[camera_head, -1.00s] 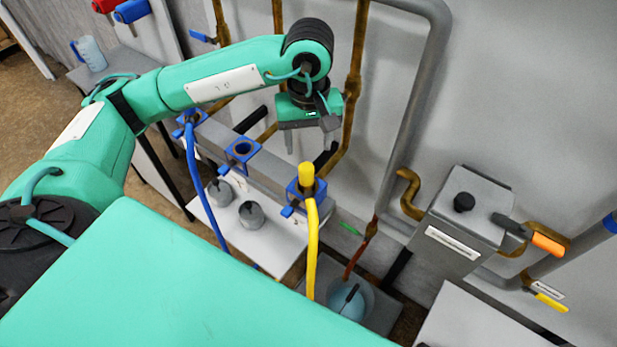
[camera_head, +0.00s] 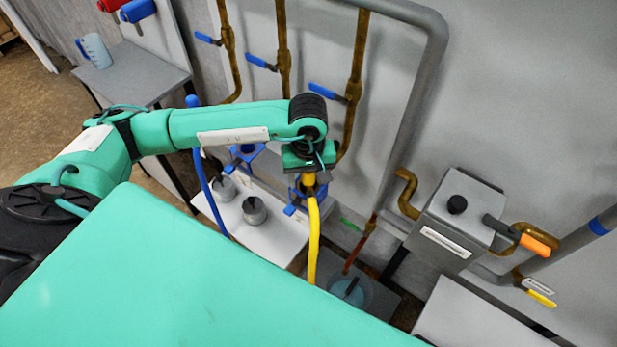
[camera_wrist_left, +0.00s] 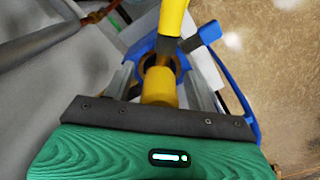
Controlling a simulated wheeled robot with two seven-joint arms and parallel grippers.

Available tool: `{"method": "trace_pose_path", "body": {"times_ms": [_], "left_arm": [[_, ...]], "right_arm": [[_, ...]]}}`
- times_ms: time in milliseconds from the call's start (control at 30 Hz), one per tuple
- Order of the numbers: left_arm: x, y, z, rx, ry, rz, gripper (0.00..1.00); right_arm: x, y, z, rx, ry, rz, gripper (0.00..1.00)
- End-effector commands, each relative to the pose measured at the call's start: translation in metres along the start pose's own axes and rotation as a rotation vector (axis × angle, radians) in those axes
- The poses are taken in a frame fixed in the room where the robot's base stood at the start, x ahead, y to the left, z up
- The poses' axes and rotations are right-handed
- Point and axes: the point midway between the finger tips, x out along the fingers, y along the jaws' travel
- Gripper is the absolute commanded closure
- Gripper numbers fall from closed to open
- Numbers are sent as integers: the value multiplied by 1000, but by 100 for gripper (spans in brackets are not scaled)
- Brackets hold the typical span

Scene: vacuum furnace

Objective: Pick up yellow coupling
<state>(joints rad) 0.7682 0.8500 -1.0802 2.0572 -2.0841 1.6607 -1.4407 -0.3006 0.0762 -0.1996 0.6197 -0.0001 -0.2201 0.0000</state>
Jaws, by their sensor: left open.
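The yellow coupling (camera_head: 309,180) stands upright in a blue holder (camera_head: 310,198), with a yellow hose (camera_head: 313,240) hanging in front of it. My left gripper (camera_head: 308,171) is open and right at the coupling's top, pointing down and hiding part of it. In the left wrist view the coupling (camera_wrist_left: 159,86) is close in front of the gripper body, between grey parts at both sides. I cannot tell whether the fingers touch it. My right gripper is not in view.
A second blue holder (camera_head: 247,155) and a blue hose (camera_head: 208,195) are to the left. Grey weights (camera_head: 254,210) stand on a white table (camera_head: 275,233) below. Brown pipes with blue-handled valves (camera_head: 327,92) run up the wall behind. A grey box (camera_head: 455,215) is at the right.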

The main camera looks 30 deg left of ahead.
Motion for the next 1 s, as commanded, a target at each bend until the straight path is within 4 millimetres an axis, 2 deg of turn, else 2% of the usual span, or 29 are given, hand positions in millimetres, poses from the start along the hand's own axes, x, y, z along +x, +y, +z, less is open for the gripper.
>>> {"method": "trace_pose_path", "body": {"times_ms": [200,400,500,800,1000], "left_arm": [[1,0,0,0,1,0,43],[1,0,0,0,1,1,82],[0,0,0,0,1,1,99],[-2,1,0,0,2,2,99],[-19,1,-1,1,4,4,99]], "right_arm": [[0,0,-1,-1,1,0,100],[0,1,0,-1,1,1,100],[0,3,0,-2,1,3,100],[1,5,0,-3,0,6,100],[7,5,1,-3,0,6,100]]}}
